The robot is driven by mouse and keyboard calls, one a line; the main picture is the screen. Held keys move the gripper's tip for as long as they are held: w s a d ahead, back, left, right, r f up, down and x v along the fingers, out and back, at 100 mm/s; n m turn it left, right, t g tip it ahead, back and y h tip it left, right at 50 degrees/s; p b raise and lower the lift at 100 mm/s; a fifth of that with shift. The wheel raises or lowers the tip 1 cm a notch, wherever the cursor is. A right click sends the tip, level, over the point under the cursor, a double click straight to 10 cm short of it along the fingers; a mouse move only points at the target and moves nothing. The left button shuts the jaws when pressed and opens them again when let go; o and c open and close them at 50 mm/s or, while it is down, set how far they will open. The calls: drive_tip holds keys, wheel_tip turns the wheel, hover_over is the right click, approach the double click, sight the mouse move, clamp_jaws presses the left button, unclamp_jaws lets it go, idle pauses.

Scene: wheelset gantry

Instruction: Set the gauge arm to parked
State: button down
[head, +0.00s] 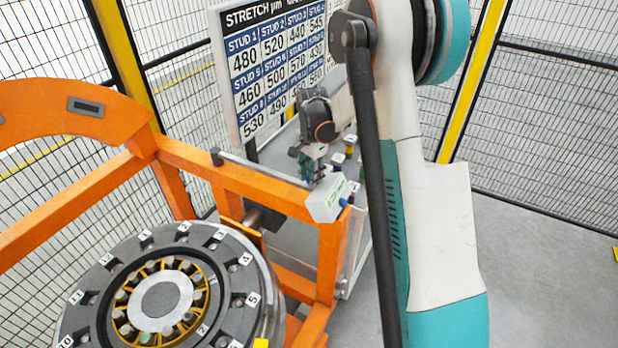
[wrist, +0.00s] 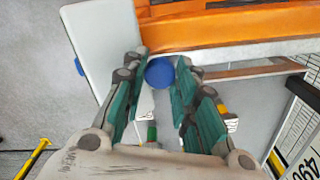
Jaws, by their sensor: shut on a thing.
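My gripper (head: 317,180) is beside a white box-shaped housing (head: 328,199) at the near corner of the orange gantry frame. In the wrist view the housing (wrist: 100,45) is left of my fingers. My gripper (wrist: 161,64) has its teal fingers on both sides of a round blue knob (wrist: 159,72) and is shut on it. A second blue piece (head: 343,202) sticks out of the housing's far side. A thin grey bar (head: 255,172) runs along the top of the orange beam towards the housing. It may be the gauge arm; its joint is hidden.
The orange frame (head: 190,155) surrounds a wheel (head: 235,300) with numbered positions at lower left. A stretch-value board (head: 270,60) stands behind my gripper. Coloured items (head: 350,145) sit on a bench behind the housing. Mesh fencing (head: 550,120) encloses the area; the floor at right is clear.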

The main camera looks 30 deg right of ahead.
drive_tip(key=shift+w+d+r, duration=0.1)
drive_tip(key=shift+w+d, duration=0.05)
drive_tip(key=shift+w, duration=0.05)
drive_tip(key=c, duration=1.5)
unclamp_jaws()
drive_tip(key=shift+c, duration=0.2)
drive_tip(key=shift+w+d, duration=0.1)
drive_tip(key=shift+d, duration=0.1)
drive_tip(key=shift+a+r, duration=0.1)
drive_tip(key=shift+r, duration=0.15)
wheel_tip(320, 180, up, 11)
drive_tip(key=shift+r, duration=0.2)
